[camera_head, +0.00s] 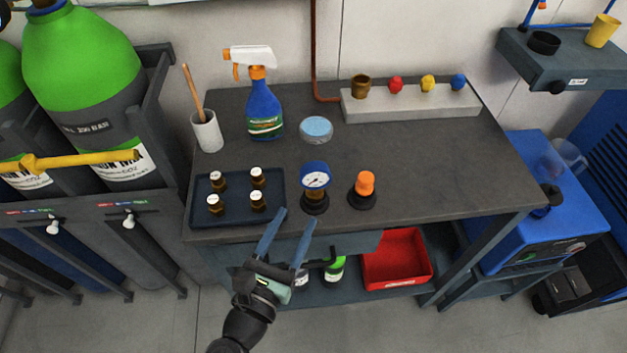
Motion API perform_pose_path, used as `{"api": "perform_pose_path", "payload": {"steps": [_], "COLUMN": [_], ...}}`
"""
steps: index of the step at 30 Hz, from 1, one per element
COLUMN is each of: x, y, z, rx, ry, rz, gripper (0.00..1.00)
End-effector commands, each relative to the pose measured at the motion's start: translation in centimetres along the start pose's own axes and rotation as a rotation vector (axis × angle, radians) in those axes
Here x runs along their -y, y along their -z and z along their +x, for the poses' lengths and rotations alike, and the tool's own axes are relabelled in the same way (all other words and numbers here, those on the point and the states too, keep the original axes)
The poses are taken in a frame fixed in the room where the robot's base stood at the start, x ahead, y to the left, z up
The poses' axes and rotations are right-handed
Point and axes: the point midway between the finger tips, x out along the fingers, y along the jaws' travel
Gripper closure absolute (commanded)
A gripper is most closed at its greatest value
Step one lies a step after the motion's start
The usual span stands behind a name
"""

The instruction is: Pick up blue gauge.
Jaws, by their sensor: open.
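The blue gauge (315,175) has a blue rim and a white round dial with a dark needle. It stands upright on a dark round base near the front edge of the dark workbench (400,165), between a dark tray and an orange-capped item. My gripper (291,216) is open and empty. Its two long blue-grey fingers point up toward the bench front, just below and left of the gauge in the picture. No contact with the gauge is visible.
A tray (237,220) with several small bottles sits left of the gauge. The orange-capped item (364,190) stands close on its right. A light-blue-topped tin (316,129) and a spray bottle (263,105) stand behind.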

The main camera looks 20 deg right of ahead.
Motion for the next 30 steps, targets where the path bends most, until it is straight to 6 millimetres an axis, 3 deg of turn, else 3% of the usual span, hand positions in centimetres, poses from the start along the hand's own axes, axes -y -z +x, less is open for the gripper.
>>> {"api": "perform_pose_path", "payload": {"steps": [4, 11, 21, 29, 30], "x": [0.0, 0.1, 0.8, 0.8, 0.8], "y": [-0.2, -0.2, -0.3, -0.2, -0.2], "z": [2.7, 4.3, 8.8, 9.1, 9.1], "rx": [0.002, 0.002, 0.003, 0.002, 0.002], "ry": [0.001, 0.000, -0.001, -0.001, -0.001], "rz": [-0.001, -0.002, -0.002, -0.002, -0.002], "gripper": [0.43, 0.43, 0.43, 0.43, 0.46]}}
